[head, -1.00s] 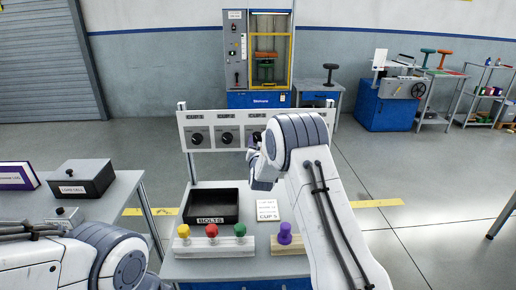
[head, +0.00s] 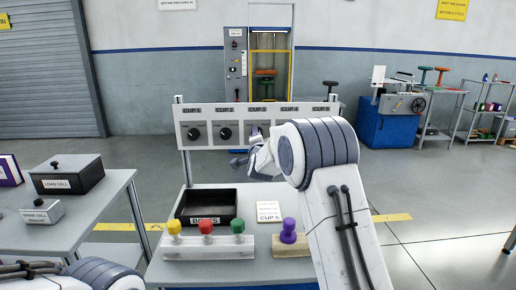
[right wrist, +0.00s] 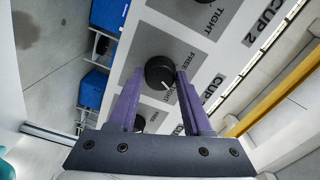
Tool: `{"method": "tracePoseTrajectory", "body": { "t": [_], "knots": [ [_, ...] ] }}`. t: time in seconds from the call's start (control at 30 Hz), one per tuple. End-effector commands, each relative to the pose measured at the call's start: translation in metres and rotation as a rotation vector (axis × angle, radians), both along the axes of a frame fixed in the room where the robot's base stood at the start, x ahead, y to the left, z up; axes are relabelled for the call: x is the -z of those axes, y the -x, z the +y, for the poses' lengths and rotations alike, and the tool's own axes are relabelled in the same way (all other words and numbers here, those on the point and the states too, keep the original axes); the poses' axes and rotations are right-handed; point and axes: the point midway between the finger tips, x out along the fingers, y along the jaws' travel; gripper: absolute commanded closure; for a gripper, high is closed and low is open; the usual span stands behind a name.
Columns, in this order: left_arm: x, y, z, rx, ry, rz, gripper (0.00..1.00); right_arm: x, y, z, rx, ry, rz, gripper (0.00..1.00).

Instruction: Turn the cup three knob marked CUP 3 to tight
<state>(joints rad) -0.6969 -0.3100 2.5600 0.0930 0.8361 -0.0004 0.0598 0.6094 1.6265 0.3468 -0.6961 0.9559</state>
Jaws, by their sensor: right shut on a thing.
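A white panel (head: 190,111) carries a row of black knobs under cup labels. The CUP 1 knob (head: 193,133) and CUP 2 knob (head: 225,132) are in plain view in the head view. My right gripper (head: 257,132) is at the third position and hides the knob there. In the right wrist view, the purple fingers of my right gripper (right wrist: 161,80) are shut on the black cup three knob (right wrist: 159,72), one finger on each side. Its white pointer mark is on the side nearer the gripper, by FREE and TIGHT lettering. My left gripper is out of view; only its arm shows.
Below the panel, a table (head: 175,277) holds a black BOLTS tray (head: 207,194), a rack (head: 180,251) of coloured knobs, a purple knob (head: 289,228) and a CUP 5 card (head: 268,212). A LOAD CELL box (head: 67,183) stands on the left table.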

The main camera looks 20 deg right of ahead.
Motion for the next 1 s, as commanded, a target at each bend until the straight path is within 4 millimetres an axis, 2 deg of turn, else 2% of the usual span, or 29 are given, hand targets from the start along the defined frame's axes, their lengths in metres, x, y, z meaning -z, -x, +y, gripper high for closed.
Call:
{"method": "tracePoseTrajectory", "body": {
  "t": [0.03, 0.1, 0.4, 0.63, 1.0],
  "knots": [
    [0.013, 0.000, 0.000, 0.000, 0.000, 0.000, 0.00, 0.006, 0.000, -0.001, 0.002, -0.040, -0.013, 1.00],
    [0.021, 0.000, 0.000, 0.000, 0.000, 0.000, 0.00, 0.006, 0.000, -0.001, 0.001, -0.094, -0.029, 1.00],
    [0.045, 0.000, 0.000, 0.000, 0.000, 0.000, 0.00, 0.003, 0.000, -0.001, 0.002, -0.268, -0.077, 1.00],
    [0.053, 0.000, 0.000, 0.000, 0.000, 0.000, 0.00, 0.002, 0.000, -0.001, 0.003, -0.331, -0.093, 1.00],
    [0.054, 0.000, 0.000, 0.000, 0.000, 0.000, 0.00, 0.002, 0.000, -0.001, 0.003, -0.350, -0.096, 1.00]
  ]
}}
